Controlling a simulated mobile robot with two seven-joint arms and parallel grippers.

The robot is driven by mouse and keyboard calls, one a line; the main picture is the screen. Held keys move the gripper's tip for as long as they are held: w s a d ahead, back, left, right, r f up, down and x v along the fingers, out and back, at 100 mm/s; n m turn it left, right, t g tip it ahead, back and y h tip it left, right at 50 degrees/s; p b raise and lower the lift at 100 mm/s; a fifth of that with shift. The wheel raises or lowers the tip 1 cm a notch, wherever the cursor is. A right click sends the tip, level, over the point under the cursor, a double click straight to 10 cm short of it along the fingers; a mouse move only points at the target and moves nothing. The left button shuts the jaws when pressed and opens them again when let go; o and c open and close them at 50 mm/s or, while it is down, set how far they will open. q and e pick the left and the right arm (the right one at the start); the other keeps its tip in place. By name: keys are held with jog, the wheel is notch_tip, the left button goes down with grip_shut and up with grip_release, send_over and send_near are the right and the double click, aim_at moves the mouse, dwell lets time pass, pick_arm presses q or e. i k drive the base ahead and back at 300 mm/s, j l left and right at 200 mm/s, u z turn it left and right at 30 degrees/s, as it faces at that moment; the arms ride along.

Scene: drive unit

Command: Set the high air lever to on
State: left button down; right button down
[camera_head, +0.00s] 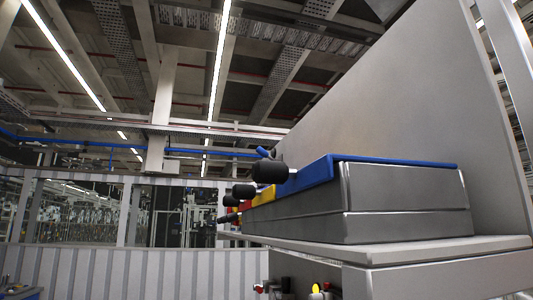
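A grey metal unit (405,190) rests on a shelf (470,250) at the right, seen from its side. Its top has blue (330,168), yellow (265,194) and red sections. Black cylindrical knobs, a near one (270,172) and a farther one (243,191), stick out from its left side. A small blue part (264,153) stands above the near knob; I cannot tell whether it is a lever. No part is clearly recognisable as the high air lever, and its setting cannot be read. Neither of my grippers is in view.
A tall grey panel (420,90) rises behind the unit. Below the shelf, small red (258,288) and yellow (316,288) parts show at the bottom edge, partly cut off. A ribbed wall with windows (100,265) stands in the left background. The space left of the unit looks free.

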aim_at(260, 150)
jog(key=k+j+u, duration=0.15)
jog(key=u, duration=0.25)
jog(key=k+j+u, duration=0.15)
jog(key=j+u, duration=0.35)
jog(key=u, duration=0.25)
jog(key=j+u, duration=0.15)
jog(key=u, duration=0.25)
jog(key=j+u, duration=0.2)
jog(key=u, duration=0.2)
jog(key=i+j+u, duration=0.25)
jog(key=i+j, duration=0.3)
jog(key=i+l+z, duration=0.15)
jog(key=z, duration=0.2)
jog(key=i+z, duration=0.75)
jog(key=i+l+z, duration=0.15)
jog(key=i+z, duration=0.15)
jog(key=i, duration=0.25)
jog(key=i+z, duration=0.25)
jog(key=i, duration=0.25)
jog(key=i+j+z, duration=0.1)
jog(key=i, duration=1.2)
jog(key=i+z, duration=0.2)
jog(key=z, duration=0.2)
jog(key=i+j+z, duration=0.2)
jog(key=z, duration=0.15)
jog(key=i+j+z, duration=0.15)
jog(key=z, duration=0.25)
